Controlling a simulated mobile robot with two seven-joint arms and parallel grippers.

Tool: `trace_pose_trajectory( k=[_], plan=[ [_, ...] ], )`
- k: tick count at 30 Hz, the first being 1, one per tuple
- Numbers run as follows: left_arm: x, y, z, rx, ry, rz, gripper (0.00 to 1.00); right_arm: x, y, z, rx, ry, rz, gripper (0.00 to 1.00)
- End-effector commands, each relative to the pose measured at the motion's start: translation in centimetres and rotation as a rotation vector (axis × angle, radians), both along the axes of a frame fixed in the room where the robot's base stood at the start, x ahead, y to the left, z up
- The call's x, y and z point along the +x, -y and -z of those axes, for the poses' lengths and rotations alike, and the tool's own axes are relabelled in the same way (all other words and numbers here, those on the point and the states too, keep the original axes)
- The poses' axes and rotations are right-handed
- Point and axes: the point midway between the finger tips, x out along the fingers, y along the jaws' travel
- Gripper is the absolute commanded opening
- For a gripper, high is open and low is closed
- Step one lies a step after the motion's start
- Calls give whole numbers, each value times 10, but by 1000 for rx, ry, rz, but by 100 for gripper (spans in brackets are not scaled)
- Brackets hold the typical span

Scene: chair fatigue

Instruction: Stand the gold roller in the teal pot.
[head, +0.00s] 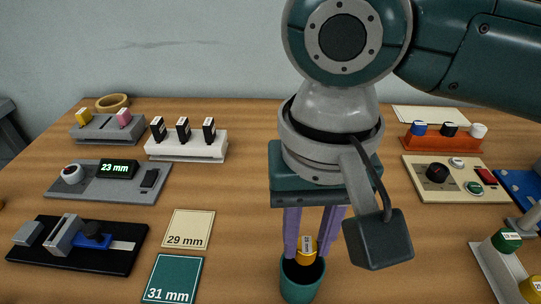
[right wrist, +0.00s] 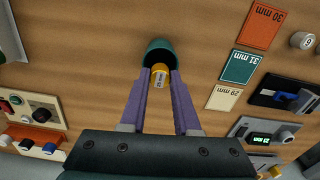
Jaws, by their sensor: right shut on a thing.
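The gold roller (head: 307,252) is between the purple fingers of my right gripper (head: 305,250), which is shut on it. The teal pot (head: 302,284) stands on the wooden table below the fingers. In the head view the fingertips and the roller's lower part overlap the pot's mouth. In the right wrist view the gold roller (right wrist: 159,75) shows with a printed label, held by the right gripper (right wrist: 159,78) at the mouth of the teal pot (right wrist: 160,50). How deep the roller sits, and whether it touches the pot's bottom, is hidden. My left gripper is not in view.
A 29 mm card (head: 190,229) and a teal 31 mm card (head: 173,279) lie left of the pot. A black gauge (head: 78,246) and a grey 23 mm display box (head: 108,182) stand further left. A white holder (head: 499,265) with rollers stands at the right. Table between pot and cards is clear.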

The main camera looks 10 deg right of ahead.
Motion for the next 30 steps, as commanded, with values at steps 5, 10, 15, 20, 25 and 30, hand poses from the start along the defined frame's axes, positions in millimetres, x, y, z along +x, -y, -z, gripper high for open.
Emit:
trace_pose_trajectory(
  k=[5, 10, 15, 20, 25, 30],
  plan=[
    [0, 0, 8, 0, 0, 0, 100, -1, 0, 25, 0, -2, 0, 0],
    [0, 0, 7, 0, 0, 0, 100, 0, 0, 25, 0, -1, -1, 0],
    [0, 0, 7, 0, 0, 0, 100, 0, 0, 27, 0, -2, -1, 0],
    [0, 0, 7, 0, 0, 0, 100, 0, 0, 32, 0, -1, 0, 0],
    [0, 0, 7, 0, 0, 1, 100, -1, 0, 39, -2, -1, 1, 0],
    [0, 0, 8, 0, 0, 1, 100, -2, 2, 42, -6, -3, 0, 37]
  ],
)
